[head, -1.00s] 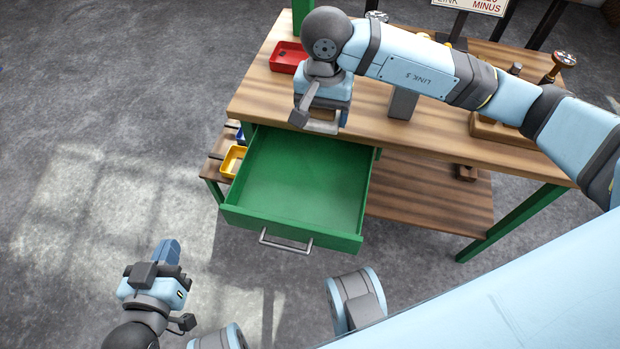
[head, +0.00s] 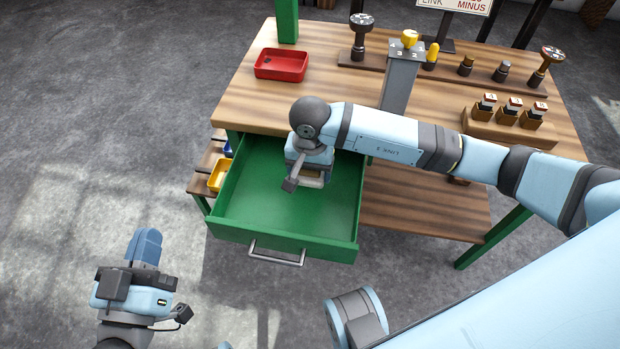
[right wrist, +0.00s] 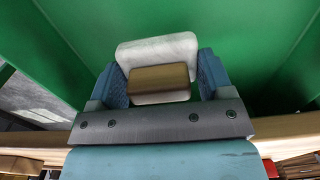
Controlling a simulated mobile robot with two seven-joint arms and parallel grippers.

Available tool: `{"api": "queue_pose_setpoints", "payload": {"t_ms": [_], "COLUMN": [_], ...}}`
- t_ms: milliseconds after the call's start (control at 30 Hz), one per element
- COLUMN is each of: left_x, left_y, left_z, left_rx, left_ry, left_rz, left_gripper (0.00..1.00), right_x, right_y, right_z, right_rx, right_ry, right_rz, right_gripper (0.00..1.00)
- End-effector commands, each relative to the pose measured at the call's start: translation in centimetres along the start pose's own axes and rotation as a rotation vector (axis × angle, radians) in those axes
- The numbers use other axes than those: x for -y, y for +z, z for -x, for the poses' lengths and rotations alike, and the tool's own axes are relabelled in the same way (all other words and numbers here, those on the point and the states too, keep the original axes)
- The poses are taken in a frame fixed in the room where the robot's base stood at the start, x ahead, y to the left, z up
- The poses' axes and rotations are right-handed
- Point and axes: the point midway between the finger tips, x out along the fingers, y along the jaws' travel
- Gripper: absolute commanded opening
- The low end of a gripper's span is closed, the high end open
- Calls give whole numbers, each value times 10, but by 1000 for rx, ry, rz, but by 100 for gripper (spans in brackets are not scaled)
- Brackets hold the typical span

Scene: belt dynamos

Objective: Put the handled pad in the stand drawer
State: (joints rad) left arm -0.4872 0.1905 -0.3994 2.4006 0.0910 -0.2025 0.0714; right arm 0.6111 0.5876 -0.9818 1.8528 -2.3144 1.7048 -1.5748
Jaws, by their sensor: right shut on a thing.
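The green stand drawer (head: 247,215) is pulled out from under the wooden bench top. My right gripper (head: 310,180) is over the back part of the open drawer, pointing down. In the right wrist view, it (right wrist: 160,85) is shut on the handled pad, between its two blue fingers. The pad has a wooden handle (right wrist: 160,78) and a pale base (right wrist: 158,50). The green drawer floor (right wrist: 260,60) lies beyond it. I cannot tell whether the pad touches the floor. My left gripper (head: 145,248) is away over the grey floor at lower left; its finger gap is not clear.
A red tray (head: 281,66) sits on the bench top (head: 330,50). A grey post (head: 399,80), a rack of knobbed tools (head: 467,66) and a block with small parts (head: 510,125) stand to the right. A yellow bin (head: 217,176) is left of the drawer.

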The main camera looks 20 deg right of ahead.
Motion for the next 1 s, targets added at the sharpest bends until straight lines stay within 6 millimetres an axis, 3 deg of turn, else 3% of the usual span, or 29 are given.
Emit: {"api": "queue_pose_setpoints", "payload": {"t_ms": [200,600,633,700,1000], "left_x": [-6,-8,-8,-8,-8], "left_y": [-12,-10,-12,-12,-13], "left_z": [-1,-2,-2,-2,-2], "left_rx": [-74,-76,-73,-73,-72], "left_ry": [28,35,35,35,34], "left_rz": [11,15,15,16,16], "left_gripper": [0,0,0,0,0], "right_x": [0,0,0,0,0], "right_y": [0,0,0,0,0], "right_z": [-34,-38,-37,-37,-35], "right_rx": [1,-1,-1,0,0], "right_ry": [1,0,0,0,0], "right_rz": [0,0,0,0,0], "right_gripper": [51,51,80,96,99]}}
